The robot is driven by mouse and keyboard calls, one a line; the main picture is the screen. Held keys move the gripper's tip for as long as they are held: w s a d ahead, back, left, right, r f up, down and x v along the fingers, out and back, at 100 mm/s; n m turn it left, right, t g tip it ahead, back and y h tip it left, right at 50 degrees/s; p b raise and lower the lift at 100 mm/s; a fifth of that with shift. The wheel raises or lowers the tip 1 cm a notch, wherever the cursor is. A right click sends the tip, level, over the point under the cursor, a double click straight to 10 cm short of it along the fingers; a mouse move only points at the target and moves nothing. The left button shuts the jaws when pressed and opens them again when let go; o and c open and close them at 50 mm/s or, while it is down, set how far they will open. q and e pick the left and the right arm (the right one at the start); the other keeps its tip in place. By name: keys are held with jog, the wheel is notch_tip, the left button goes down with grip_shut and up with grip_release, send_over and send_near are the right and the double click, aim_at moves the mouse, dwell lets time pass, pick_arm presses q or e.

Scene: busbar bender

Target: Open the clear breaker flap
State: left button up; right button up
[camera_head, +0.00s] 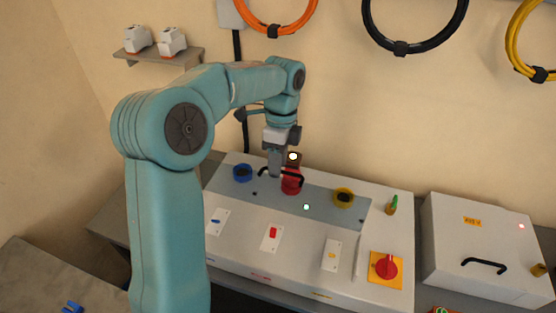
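A blue-grey, see-through-looking panel (270,198) lies across the top of the white bender console (385,223). I take it for the clear breaker flap, but its edges are hard to make out. A black bar handle (297,176) shows at the panel's back part, near the red post (291,187). My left gripper (275,172) points down over this handle, its fingertips at or just in front of the bar. I cannot tell whether they touch or grip it. The gripper's body hides part of the handle. My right gripper is out of view.
Blue (243,173) and yellow (343,197) posts stand on the console, with a red rotary switch (385,267) at its front right. A white box (485,245) stands to the right. Cable coils (414,45) hang on the wall; a small shelf (160,56) is at upper left.

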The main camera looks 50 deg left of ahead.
pick_arm(q)
jog(key=shift+w+d, duration=0.1)
jog(key=shift+c, duration=0.7)
jog(key=c, duration=0.5)
jog(key=shift+r, duration=0.1)
grip_shut()
